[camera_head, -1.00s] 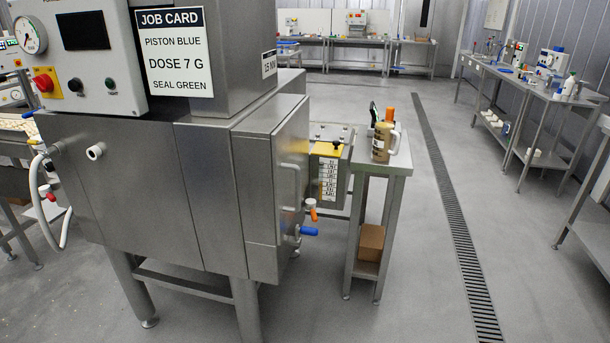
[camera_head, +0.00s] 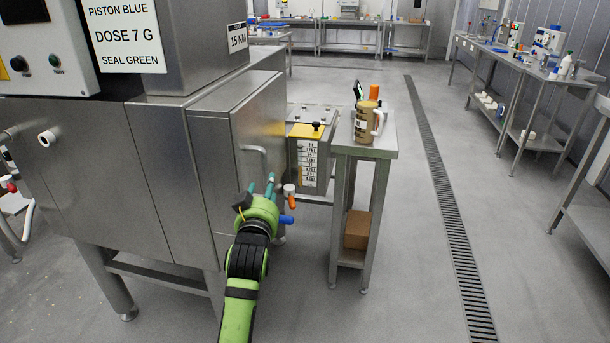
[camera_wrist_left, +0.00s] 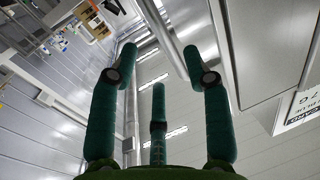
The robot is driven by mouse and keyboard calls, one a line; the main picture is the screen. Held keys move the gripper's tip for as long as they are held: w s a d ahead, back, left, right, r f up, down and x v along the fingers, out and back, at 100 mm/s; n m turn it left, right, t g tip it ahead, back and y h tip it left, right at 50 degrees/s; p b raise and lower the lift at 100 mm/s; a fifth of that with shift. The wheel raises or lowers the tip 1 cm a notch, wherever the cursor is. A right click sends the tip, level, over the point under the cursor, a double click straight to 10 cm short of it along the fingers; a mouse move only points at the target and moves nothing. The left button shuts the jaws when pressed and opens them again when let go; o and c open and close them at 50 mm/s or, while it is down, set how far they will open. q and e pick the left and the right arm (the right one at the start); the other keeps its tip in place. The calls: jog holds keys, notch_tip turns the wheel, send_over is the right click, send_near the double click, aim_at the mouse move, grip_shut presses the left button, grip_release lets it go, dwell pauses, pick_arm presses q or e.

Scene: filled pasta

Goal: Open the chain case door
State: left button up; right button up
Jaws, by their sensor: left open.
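The steel chain case door (camera_head: 262,118) is on the right end of the machine, and it looks closed. Its light grey bar handle (camera_head: 256,148) stands out from the door face. My left gripper (camera_head: 261,183), green with teal fingers, is just below the handle with its fingers pointing up. In the left wrist view the open fingers (camera_wrist_left: 160,60) have a grey bar (camera_wrist_left: 164,38), apparently the handle, passing beyond and between their tips. Contact cannot be told. My right gripper is out of view.
A blue-tipped lever (camera_head: 287,219) and an orange-tipped valve (camera_head: 291,201) stick out right beside my left gripper.

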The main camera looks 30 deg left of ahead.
aim_at(267, 174)
pick_arm(q)
jog(key=shift+a+r+p+x, duration=0.1)
jog(key=shift+r+p+x, duration=0.1)
jog(key=shift+x, duration=1.5)
jog(key=shift+a+r+p+x, duration=0.1)
jog(key=shift+r+x, duration=0.1)
jog(key=shift+x, duration=1.55)
jog(key=shift+s, duration=0.1)
grip_shut()
